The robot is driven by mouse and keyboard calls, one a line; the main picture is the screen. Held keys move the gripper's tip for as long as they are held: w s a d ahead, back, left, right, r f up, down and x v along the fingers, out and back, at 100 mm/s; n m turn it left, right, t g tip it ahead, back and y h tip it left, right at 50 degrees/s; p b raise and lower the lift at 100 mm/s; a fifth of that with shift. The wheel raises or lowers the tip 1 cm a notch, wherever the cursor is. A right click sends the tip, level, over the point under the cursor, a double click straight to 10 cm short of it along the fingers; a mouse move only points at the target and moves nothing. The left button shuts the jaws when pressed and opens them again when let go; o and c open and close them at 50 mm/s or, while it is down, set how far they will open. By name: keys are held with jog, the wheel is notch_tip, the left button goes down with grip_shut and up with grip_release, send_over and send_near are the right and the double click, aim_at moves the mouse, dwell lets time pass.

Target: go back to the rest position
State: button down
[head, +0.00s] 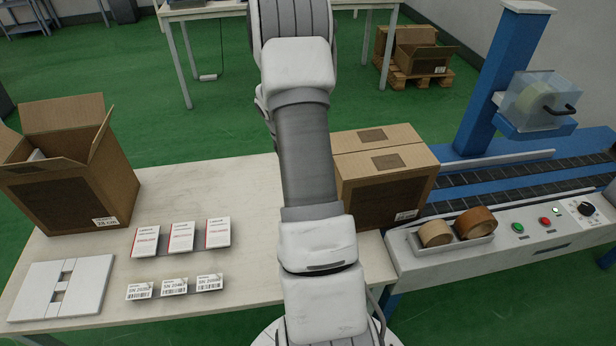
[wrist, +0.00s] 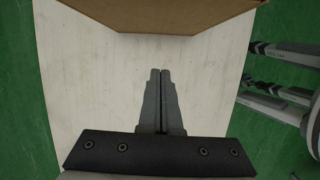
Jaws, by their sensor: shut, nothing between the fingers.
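My gripper (wrist: 160,75) shows in the wrist view with its two dark fingers together and nothing between them. It is over the pale tabletop (wrist: 80,95), short of the edge of a cardboard box (wrist: 180,17) at the top of that view. In the head view my arm runs down the middle of the picture over the table (head: 225,272), and the gripper itself is not visible there.
An open carton (head: 80,180) stands at the table's left, a closed carton (head: 385,190) right of my arm. A blue taping machine (head: 500,75) and conveyor (head: 520,180) stand at right.

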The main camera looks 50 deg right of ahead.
jog(key=shift+w+a+r, duration=0.1)
jog(key=shift+r, duration=0.25)
